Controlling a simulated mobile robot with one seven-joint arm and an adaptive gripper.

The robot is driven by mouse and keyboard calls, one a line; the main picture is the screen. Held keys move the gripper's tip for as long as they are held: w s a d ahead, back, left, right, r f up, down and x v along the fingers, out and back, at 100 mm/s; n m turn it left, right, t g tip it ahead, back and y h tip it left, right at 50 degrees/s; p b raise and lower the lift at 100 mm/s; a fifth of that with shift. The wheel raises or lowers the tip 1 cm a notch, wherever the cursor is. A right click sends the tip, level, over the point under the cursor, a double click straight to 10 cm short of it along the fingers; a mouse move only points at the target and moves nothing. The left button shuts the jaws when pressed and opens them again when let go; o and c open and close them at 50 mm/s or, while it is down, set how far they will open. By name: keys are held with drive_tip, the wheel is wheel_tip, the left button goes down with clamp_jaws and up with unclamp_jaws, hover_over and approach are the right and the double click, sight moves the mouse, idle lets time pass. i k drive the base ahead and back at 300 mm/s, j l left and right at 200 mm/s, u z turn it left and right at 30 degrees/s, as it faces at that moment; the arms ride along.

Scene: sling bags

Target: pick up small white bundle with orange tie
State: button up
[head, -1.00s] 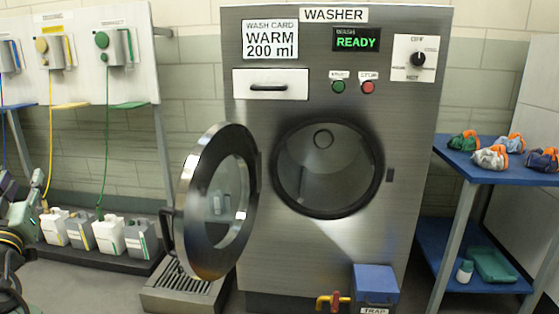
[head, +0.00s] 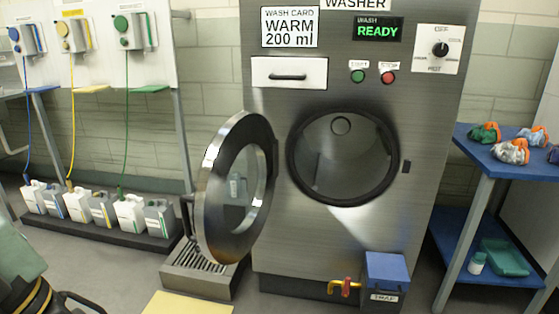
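The small white bundle with an orange tie (head: 508,153) sits on the blue top of the side table (head: 480,150) at the right. It looks white with grey patches, and its orange tie shows at its upper right. A green bundle (head: 483,133) with orange is just behind it to the left. A light blue-grey bundle (head: 531,135) with orange is behind it to the right. A dark bundle (head: 553,155) is cut off by the right edge. My gripper is not in view; only part of my own body shows at the lower left.
The washer (head: 430,130) stands in the middle with its round door (head: 212,200) swung open to the left. A blue trap box (head: 385,268) and a floor drain (head: 195,280) are low in front. Several jugs (head: 130,212) stand at the left. A yellow mat (head: 188,304) lies on the floor.

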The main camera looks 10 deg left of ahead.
sight(515, 152)
drive_tip(key=i+j+z, duration=0.1)
drive_tip(key=j, duration=0.25)
drive_tip(key=i+j+z, duration=0.15)
drive_tip(key=j, duration=0.25)
drive_tip(key=i+j+z, duration=0.1)
drive_tip(key=j, duration=0.25)
drive_tip(key=i+j+z, duration=0.15)
drive_tip(key=j, duration=0.25)
drive_tip(key=i+j+z, duration=0.1)
drive_tip(key=j, duration=0.3)
drive_tip(key=i+j+z, duration=0.1)
drive_tip(key=j, duration=0.2)
drive_tip(key=i+j+z, duration=0.15)
drive_tip(key=j, duration=0.15)
drive_tip(key=i+j+z, duration=0.1)
drive_tip(key=j, duration=0.25)
drive_tip(key=i+j+z, duration=0.1)
drive_tip(key=j, duration=0.2)
drive_tip(key=k+l, duration=0.3)
drive_tip(key=l+z, duration=0.15)
drive_tip(key=l, duration=1.05)
drive_tip(key=i+l, duration=0.2)
drive_tip(key=l, duration=0.2)
drive_tip(key=i+l+z, duration=0.15)
drive_tip(key=l, duration=0.2)
drive_tip(key=i+l, duration=0.25)
drive_tip(key=l, duration=0.15)
